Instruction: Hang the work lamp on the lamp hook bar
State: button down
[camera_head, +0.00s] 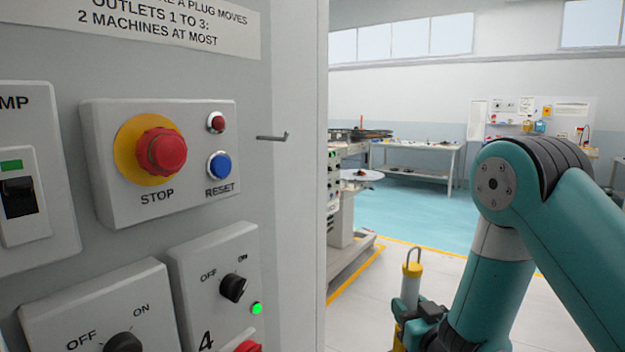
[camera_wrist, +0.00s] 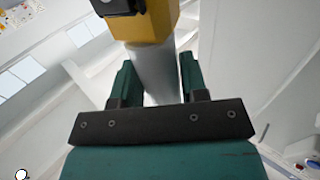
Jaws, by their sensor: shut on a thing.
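The work lamp (camera_head: 411,284) stands roughly upright at the lower middle of the head view, with a yellow cap, a hanging loop on top and a pale tube. My gripper (camera_head: 411,318) is shut around the tube. In the wrist view the lamp's yellow end (camera_wrist: 150,25) extends beyond the fingers of my gripper (camera_wrist: 157,80). The lamp hook bar (camera_head: 272,137) is a short grey rod with an upturned tip, on the grey panel right of the buttons. It is empty. The lamp is apart from it, lower and to the right.
The panel carries a red STOP button (camera_head: 161,151), a blue RESET button (camera_head: 220,165) and rotary switches (camera_head: 234,288). A machine (camera_head: 342,200) stands behind the panel's right edge. A workbench (camera_head: 420,160) is far back. The floor between is open.

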jog(key=s+a+r+n+g+y+p, duration=0.1)
jog(key=s+a+r+n+y+p, duration=0.2)
jog(key=a+r+p, duration=0.75)
jog(key=s+a+r+n+g+y+p, duration=0.2)
jog(key=s+a+r+y+p, duration=0.4)
jog(key=r, duration=0.7)
jog(key=shift+w+a+f+h+p, duration=0.3)
jog(key=shift+w+a+h+p, duration=0.1)
jog(key=shift+w+a, duration=1)
jog(key=shift+w+a+f+h+p, duration=0.4)
jog(key=shift+w+a, duration=0.75)
jog(key=shift+a, duration=0.3)
jog(key=shift+w+a+f+h+p, duration=0.3)
jog(key=shift+w+a+p, duration=0.1)
jog(key=shift+w+a, duration=1)
jog(key=shift+s, duration=0.15)
jog(key=c, duration=0.6)
grip_release()
jog(key=shift+o, duration=0.2)
jog(key=shift+s+f+b, duration=0.1)
jog(key=shift+f+b, duration=0.1)
jog(key=shift+b, duration=0.1)
